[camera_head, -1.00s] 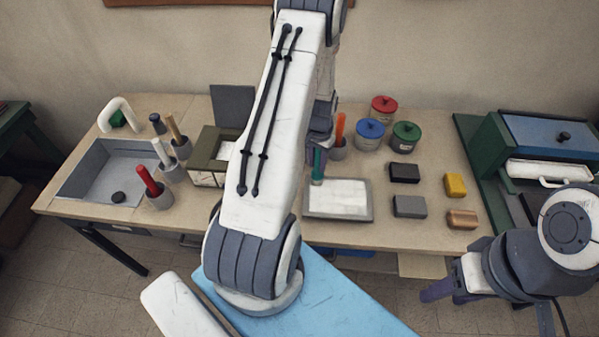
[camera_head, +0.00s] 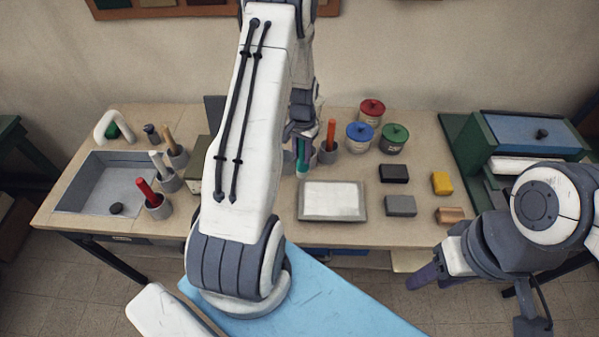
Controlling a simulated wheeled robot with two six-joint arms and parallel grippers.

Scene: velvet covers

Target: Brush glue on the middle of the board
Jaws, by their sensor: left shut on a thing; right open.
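The board (camera_head: 332,198) is a pale rectangular panel with a grey rim, lying flat near the table's front edge. I see no clear glue mark on it. My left gripper (camera_head: 302,136) is partly hidden by its own arm and is shut on a teal-handled brush (camera_head: 303,152). The brush is upright with its pale end down, just behind the board's back left corner. I cannot tell whether its end touches anything. My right gripper (camera_head: 424,277) is open and empty, in front of the table at the right.
Red, blue (camera_head: 360,137) and green lidded jars stand behind the board. A pot with an orange-handled tool (camera_head: 329,148) is beside the brush. Several blocks (camera_head: 400,205) lie to the right. A sink (camera_head: 110,185) and more tool pots are at the left; a green cabinet (camera_head: 530,140) is at the right.

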